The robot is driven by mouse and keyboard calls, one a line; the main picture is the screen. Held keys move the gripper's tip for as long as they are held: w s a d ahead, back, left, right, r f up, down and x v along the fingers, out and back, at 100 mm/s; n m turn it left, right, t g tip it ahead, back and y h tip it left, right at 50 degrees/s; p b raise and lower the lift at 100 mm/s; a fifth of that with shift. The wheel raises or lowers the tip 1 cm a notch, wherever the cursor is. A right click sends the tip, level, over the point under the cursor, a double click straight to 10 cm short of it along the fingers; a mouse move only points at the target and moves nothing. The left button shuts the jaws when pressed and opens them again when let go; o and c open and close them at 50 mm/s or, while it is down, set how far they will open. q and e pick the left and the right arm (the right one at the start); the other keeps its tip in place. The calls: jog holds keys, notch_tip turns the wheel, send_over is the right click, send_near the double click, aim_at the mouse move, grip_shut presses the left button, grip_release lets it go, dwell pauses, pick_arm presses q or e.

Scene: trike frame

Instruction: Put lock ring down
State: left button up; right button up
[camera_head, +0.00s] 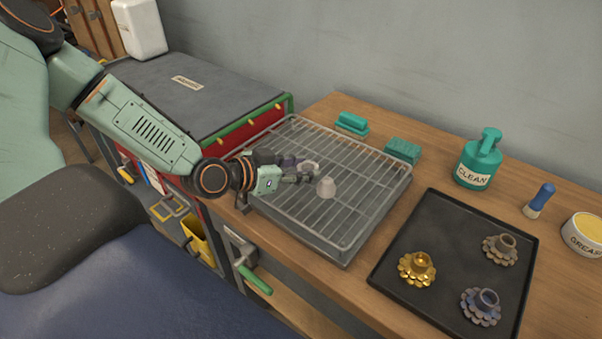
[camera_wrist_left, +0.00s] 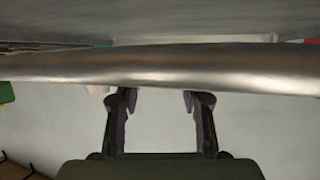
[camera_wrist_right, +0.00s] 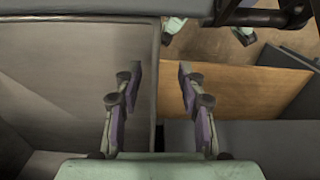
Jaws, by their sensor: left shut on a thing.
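My left gripper (camera_head: 296,172) reaches in from the left, low over the wire rack tray (camera_head: 386,205). It is shut on a small pale grey ring (camera_head: 309,167), which I take for the lock ring, at its fingertips. Whether the ring touches the rack is not clear. In the left wrist view the fingers (camera_wrist_left: 158,102) stand apart, with a smooth silvery band (camera_wrist_left: 160,70) across their tips.
A black tray (camera_head: 389,267) with several toothed parts lies right of the rack. Two teal blocks (camera_head: 352,123) sit behind it. A CLEAN bottle (camera_head: 480,160), a brush (camera_head: 539,200) and a grease tub (camera_head: 584,235) stand right. Bare rack lies right of the gripper.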

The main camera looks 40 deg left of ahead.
pick_arm(q)
jog(key=shift+s+a, duration=0.25)
jog(key=shift+a, duration=0.05)
jog(key=o, duration=0.8)
jog(key=shift+d+f, duration=0.1)
jog(key=shift+d, duration=0.05)
jog(key=shift+c, duration=0.2)
jog(key=o, duration=0.3)
jog(key=shift+w+d, duration=0.1)
jog(key=shift+w, duration=0.1)
jog(key=shift+o, duration=0.7)
jog(key=shift+s, duration=0.15)
